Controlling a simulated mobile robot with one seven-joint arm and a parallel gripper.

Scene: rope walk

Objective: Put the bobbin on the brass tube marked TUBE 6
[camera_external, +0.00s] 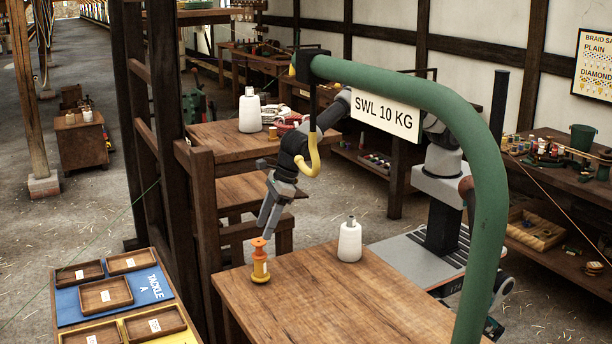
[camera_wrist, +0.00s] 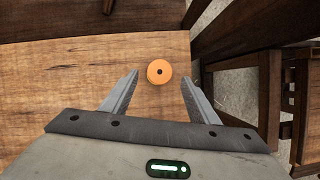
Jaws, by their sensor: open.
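In the wrist view the bobbin (camera_wrist: 159,72) shows from above as an orange disc with a dark centre hole. My gripper (camera_external: 267,227) is open and empty, just above the bobbin, fingers pointing down. In the wrist view its fingertips (camera_wrist: 159,76) lie to either side of the disc, with gaps on both sides. I cannot make out a brass tube or a TUBE 6 mark in either view.
A white bottle-shaped cone (camera_external: 349,243) stands on the same table (camera_external: 330,300), right of the bobbin. A green curved pipe (camera_external: 470,170) with an SWL 10 KG sign (camera_external: 385,115) arches in front. A blue board (camera_external: 115,297) with small wooden trays lies left. Dark posts (camera_external: 205,215) stand behind.

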